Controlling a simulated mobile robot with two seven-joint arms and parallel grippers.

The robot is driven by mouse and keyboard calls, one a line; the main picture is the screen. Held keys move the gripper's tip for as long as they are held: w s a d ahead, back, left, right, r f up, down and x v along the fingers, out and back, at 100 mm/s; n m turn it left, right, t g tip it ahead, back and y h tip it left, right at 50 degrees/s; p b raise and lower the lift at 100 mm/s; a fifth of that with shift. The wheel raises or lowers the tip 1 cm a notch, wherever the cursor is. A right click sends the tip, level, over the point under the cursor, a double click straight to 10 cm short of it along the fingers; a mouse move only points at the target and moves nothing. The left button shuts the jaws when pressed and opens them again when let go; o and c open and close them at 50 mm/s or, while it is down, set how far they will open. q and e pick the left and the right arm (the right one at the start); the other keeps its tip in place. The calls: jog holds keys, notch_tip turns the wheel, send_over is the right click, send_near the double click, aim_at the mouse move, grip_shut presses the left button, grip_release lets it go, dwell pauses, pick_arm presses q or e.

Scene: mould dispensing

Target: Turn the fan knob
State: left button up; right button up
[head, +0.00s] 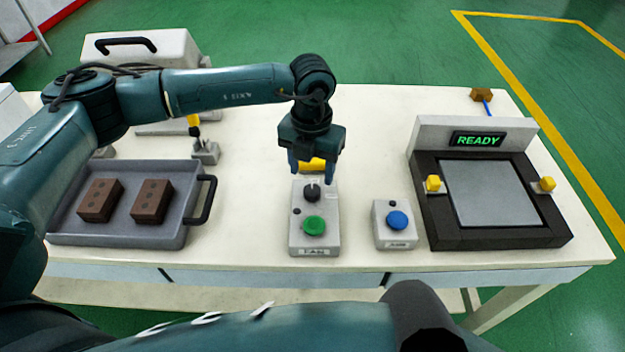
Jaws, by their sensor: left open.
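The fan knob (312,193) is a small black dial with a light pointer mark. It sits on the upper part of a grey control box (328,236), above a green button (314,225). My left gripper (313,176) points down at the far end of this box, its two blue fingers apart on either side of the knob's upper end in the picture. Whether a finger touches the knob cannot be told. A yellow part (314,163) shows between the fingers; what it belongs to is partly hidden by the gripper. My right gripper is out of view.
A grey tray (120,238) with two brown bricks (152,201) lies left. A small box with a blue button (398,221) stands right of the control box. Further right is a dark-framed press (500,238) with a READY display (479,140). Table is clear between tray and control box.

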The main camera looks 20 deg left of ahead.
aim_at(312, 189)
pick_arm(q)
notch_tip(312, 189, down, 4)
jog(key=shift+f, duration=0.65)
jog(key=shift+c, duration=0.6)
jog(key=c, duration=0.9)
